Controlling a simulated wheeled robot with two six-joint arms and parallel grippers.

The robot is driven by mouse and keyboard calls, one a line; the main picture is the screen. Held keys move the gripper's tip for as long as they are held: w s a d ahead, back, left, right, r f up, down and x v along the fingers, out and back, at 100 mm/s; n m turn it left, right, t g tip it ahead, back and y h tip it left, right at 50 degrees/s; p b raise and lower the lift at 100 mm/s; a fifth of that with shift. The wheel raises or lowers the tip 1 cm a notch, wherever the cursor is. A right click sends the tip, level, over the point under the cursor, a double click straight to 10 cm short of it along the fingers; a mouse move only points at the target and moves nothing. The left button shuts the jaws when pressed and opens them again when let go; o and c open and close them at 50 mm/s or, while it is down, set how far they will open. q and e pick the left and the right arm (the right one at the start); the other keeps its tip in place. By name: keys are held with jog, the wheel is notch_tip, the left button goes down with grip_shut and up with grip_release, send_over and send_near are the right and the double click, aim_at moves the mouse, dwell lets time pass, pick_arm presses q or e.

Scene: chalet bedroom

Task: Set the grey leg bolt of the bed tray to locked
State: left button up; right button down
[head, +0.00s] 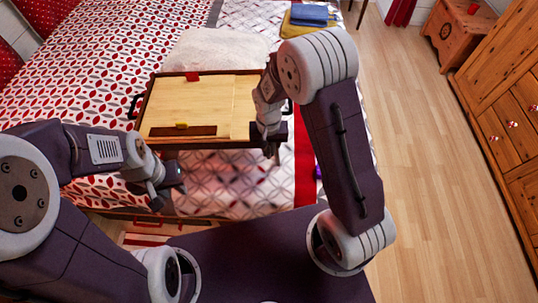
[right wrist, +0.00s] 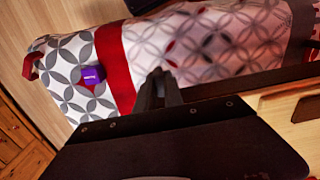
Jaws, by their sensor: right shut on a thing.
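The bed tray (head: 215,98) stands on the bed, with a light wooden top and a dark rim. My right gripper (head: 269,146) reaches down at the tray's front right corner. It is shut on what seems to be the grey leg bolt, which the fingers and arm hide, so its setting cannot be read. In the right wrist view the closed dark fingers (right wrist: 158,88) point at the bed, with part of the tray's wood (right wrist: 285,101) at the right. My left gripper (head: 160,195) is in front of the tray's left front corner, apart from the tray; its jaws cannot be made out.
A patterned bedspread (head: 90,60) surrounds the tray, with a white pillow (head: 215,48) behind it. A purple box (right wrist: 92,75) lies on the bed to the right. Blue and yellow folded cloths (head: 308,16) lie at the back. The wooden floor at the right is clear.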

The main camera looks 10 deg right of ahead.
aim_at(269, 147)
jog(key=shift+w+d, duration=0.1)
jog(key=shift+w, duration=0.25)
jog(key=c, duration=1.4)
grip_release()
jog(key=shift+c, duration=0.2)
jog(key=shift+r, duration=0.1)
notch_tip(269, 147, up, 9)
jog(key=shift+f+p, duration=0.15)
jog(key=shift+p, duration=0.35)
